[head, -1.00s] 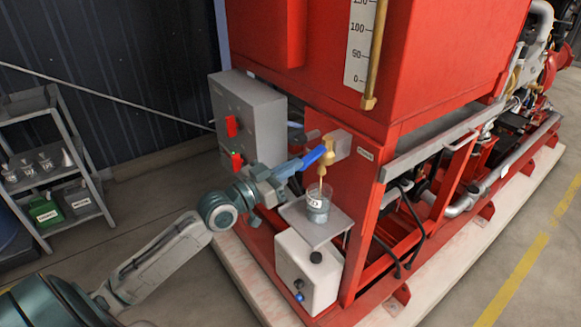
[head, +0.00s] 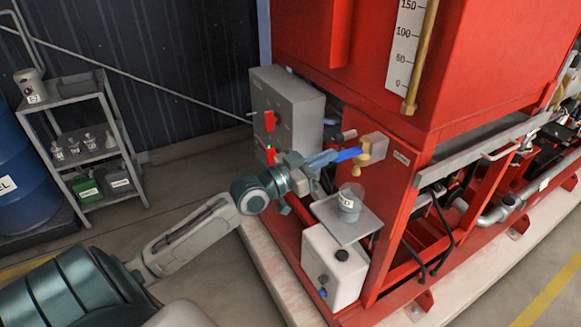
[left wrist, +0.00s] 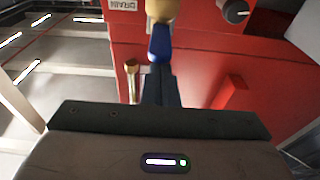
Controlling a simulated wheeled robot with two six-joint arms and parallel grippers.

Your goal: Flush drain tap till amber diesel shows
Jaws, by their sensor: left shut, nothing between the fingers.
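The brass drain tap (head: 364,157) sticks out of the red tank's lower panel, with a blue lever (head: 346,154) pointing left. A clear labelled beaker (head: 350,202) with greyish liquid stands upright on a small grey shelf (head: 372,226) below the tap. No stream shows between tap and beaker. My left gripper (head: 330,159) is shut and empty, its fingertips at the lever's free end; I cannot tell whether they touch it. In the left wrist view the fingers (left wrist: 160,86) point at the blue lever (left wrist: 159,44), with the brass tap (left wrist: 161,10) beyond.
A white container (head: 335,268) sits under the shelf. A grey control box (head: 287,112) with red switches stands left of the tap. At the left are a rack (head: 92,160) with beakers and cans, and a blue drum (head: 20,175). Floor between is clear.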

